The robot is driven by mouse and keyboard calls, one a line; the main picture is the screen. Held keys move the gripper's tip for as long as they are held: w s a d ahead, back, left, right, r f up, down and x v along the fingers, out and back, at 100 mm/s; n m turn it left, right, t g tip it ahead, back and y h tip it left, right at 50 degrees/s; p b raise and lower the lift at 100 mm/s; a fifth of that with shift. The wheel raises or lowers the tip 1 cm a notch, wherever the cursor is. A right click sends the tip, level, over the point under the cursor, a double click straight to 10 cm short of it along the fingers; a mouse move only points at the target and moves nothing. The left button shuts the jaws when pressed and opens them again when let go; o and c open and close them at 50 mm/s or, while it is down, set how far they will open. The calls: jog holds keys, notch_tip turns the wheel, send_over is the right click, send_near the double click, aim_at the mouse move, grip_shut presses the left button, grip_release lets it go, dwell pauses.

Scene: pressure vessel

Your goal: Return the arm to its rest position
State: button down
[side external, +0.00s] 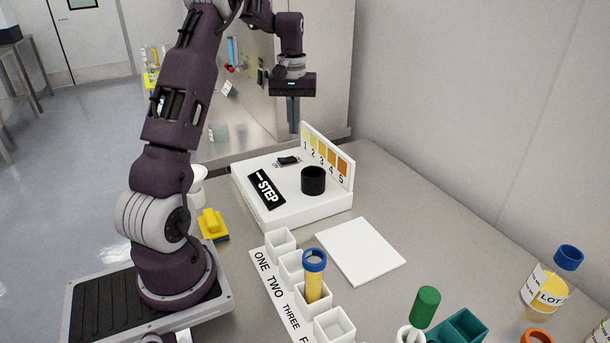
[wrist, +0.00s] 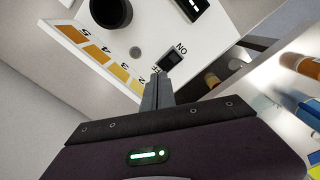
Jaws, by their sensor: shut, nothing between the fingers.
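My gripper (side external: 294,128) is shut and empty. It points down above the back of the white device (side external: 300,212), apart from it in the side view. The device has a STEP label, a black cup-like holder (side external: 313,180), a small black switch (side external: 288,160) and an upright colour card (side external: 328,158) numbered 1 to 5. In the wrist view, the shut fingertips (wrist: 158,80) appear near the switch (wrist: 169,60), which is marked ON. The colour card (wrist: 100,50) and black holder (wrist: 111,12) lie to their left in that view.
A white rack (side external: 302,292) holds a blue-capped yellow tube (side external: 314,275). A white tile (side external: 360,251) lies flat beside it. A yellow and green block (side external: 213,225) sits near my base. A LOT bottle (side external: 551,283) and a teal holder (side external: 460,328) stand at the right front.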

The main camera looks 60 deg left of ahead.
jog(key=s+d+r+m+t, duration=0.1)
jog(key=s+d+r+m, duration=0.1)
jog(key=d+r, duration=0.35)
jog(key=s+d+r+m+t, duration=0.1)
jog(key=d+r, duration=0.1)
jog(key=d, duration=0.6)
jog(key=s+d+r+m, duration=0.2)
jog(key=d+r, duration=0.2)
jog(key=d, duration=0.3)
jog(key=s+d+f+m+t, duration=0.3)
jog(key=s+d+m, duration=0.3)
jog(key=s+d, duration=0.7)
jog(key=shift+s+m, duration=0.3)
jog(key=shift+s, duration=0.95)
